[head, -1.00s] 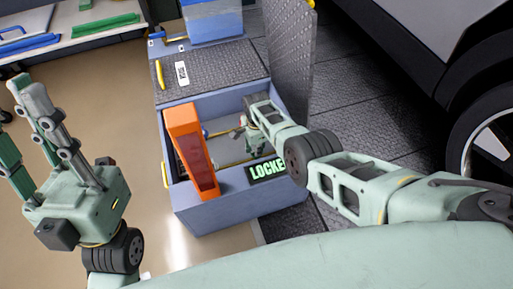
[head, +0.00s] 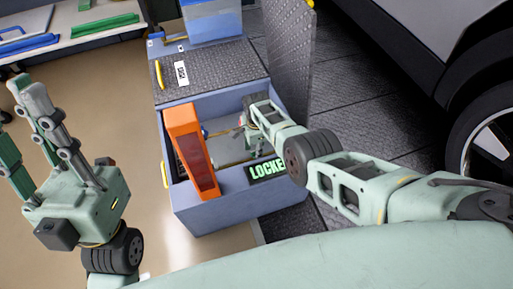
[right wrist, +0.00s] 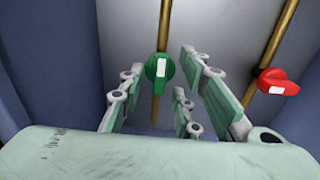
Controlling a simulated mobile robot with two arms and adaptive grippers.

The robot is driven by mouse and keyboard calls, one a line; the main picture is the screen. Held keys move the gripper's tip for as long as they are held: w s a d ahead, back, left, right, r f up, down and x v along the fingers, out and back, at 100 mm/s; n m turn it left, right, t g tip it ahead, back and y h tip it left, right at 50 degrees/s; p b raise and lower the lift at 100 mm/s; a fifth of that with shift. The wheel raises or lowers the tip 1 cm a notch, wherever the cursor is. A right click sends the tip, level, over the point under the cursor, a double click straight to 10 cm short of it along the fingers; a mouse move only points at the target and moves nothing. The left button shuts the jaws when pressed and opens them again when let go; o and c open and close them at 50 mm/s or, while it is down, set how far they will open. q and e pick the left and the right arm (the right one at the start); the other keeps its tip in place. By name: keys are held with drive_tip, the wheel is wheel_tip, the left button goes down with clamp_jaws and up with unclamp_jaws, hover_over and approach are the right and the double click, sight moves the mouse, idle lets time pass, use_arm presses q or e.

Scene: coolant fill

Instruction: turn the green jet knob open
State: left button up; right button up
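The green knob (right wrist: 159,70) is round with a white mark and sits on a brass pipe, in the right wrist view. My right gripper (right wrist: 160,82) is open, with fingers on both sides of the green knob. The fingers look spread apart, and I cannot tell whether any touches it. In the head view, my right gripper (head: 250,122) reaches down into the blue-grey box (head: 235,208). The green knob cannot be made out there. My left gripper (head: 22,100) is open and empty, in front of the box on the left.
A red knob (right wrist: 277,82) sits on another brass pipe to the right. A raised lid (head: 292,55) stands behind. A car wheel (head: 485,145) is at the right.

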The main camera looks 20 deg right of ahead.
drive_tip(key=shift+r, duration=0.15)
wheel_tip(320, 180, up, 12)
idle(0.7)
drive_tip(key=shift+f, duration=0.2)
